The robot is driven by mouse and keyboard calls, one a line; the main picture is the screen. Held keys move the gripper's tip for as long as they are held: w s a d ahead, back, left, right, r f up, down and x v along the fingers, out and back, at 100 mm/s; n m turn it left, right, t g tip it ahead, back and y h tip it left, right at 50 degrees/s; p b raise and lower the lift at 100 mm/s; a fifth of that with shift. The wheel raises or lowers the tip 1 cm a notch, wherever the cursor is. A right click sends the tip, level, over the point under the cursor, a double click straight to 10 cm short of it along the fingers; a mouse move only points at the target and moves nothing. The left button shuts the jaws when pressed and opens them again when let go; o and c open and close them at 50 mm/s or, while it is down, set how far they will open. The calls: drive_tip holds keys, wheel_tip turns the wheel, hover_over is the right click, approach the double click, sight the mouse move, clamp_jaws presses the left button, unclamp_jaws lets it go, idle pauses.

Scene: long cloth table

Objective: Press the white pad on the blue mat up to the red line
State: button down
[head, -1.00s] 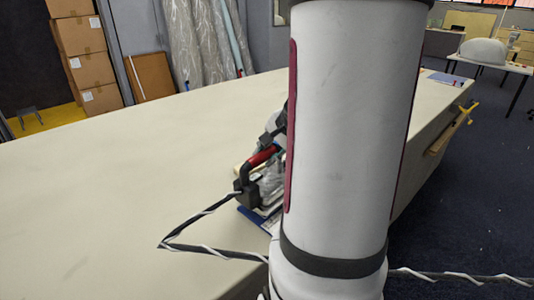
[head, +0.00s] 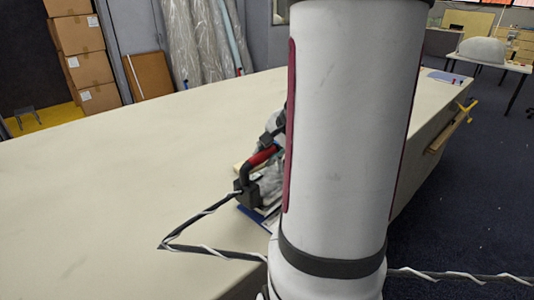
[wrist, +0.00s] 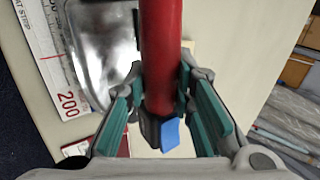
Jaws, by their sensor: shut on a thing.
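My gripper (wrist: 162,78) is shut on the red handle of an iron-like tool (wrist: 160,40), with its teal-padded fingers on either side. The tool's shiny metal body (wrist: 103,45) shows beside the handle in the wrist view. In the head view the red and black handle (head: 262,156) stands out left of my arm, which hides most of the tool and my gripper. A white printed strip (wrist: 45,50) with a red line and a red "200" lies beside the metal body. A blue mat edge (head: 250,217) shows below the tool. I cannot clearly make out the white pad.
A black-and-white cord (head: 205,248) runs from the handle over the long pale table (head: 120,190). The table's left part is clear. A small blue piece (wrist: 171,135) shows near the handle's end. Wooden tools (head: 452,128) hang at the table's right side.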

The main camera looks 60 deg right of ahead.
drive_tip(key=shift+f+b, duration=0.35)
idle(1.7)
drive_tip(key=shift+r+p, duration=2.95)
drive_tip(key=shift+r, duration=0.7)
wheel_tip(320, 180, up, 6)
drive_tip(key=p, duration=0.5)
drive_tip(key=shift+w, duration=0.15)
